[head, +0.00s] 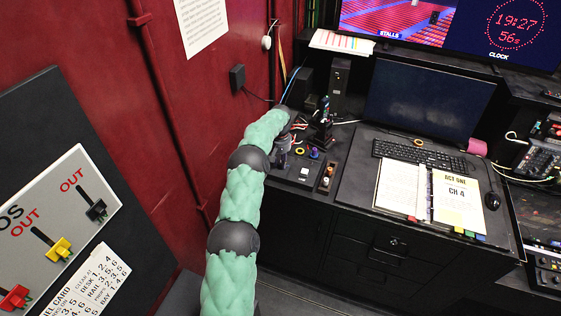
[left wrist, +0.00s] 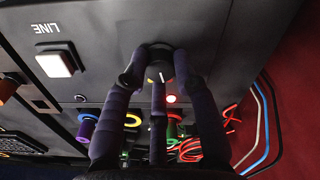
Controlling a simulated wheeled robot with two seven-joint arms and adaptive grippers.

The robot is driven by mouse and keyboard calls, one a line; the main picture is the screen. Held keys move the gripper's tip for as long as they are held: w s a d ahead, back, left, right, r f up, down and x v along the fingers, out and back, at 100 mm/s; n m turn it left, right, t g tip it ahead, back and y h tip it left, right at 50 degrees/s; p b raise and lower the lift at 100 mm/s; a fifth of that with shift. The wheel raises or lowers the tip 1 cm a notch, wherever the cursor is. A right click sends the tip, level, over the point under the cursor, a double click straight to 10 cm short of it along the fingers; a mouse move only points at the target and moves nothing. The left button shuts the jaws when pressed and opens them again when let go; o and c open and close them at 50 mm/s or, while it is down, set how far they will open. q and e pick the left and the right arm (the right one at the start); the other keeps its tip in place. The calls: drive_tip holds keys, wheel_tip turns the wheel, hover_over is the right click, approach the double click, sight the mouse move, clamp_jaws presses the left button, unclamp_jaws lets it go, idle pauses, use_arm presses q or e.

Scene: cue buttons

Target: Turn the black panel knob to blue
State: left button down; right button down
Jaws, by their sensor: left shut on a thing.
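The black panel knob (left wrist: 159,74) shows in the left wrist view, with a short white pointer line on its face. My left gripper (left wrist: 160,56), with dark purple fingers, is shut around the knob, with fingers on both sides and one below it. I cannot make out a blue mark around the knob. In the head view my green-sleeved left arm reaches to the desk, and the left gripper (head: 284,153) hides the knob there. My right gripper is not in view.
A lit white square button (left wrist: 54,63) sits by an upside-down LINE label. Coloured rings and red cables (left wrist: 190,150) lie near the fingers. In the head view a keyboard (head: 418,157), an open binder (head: 455,200) and a monitor (head: 425,103) occupy the desk. A red wall (head: 130,120) stands left.

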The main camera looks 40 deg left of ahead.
sight(281, 163)
use_arm(q)
drive_tip(key=shift+s+d+f, duration=0.1)
drive_tip(key=shift+d+f, duration=0.05)
drive_tip(key=shift+f, duration=0.05)
drive_tip(key=c, duration=1)
unclamp_jaws()
drive_tip(key=shift+r, duration=0.1)
drive_tip(key=shift+r, duration=0.25)
wheel_tip(281, 163, up, 12)
drive_tip(key=shift+f, duration=0.25)
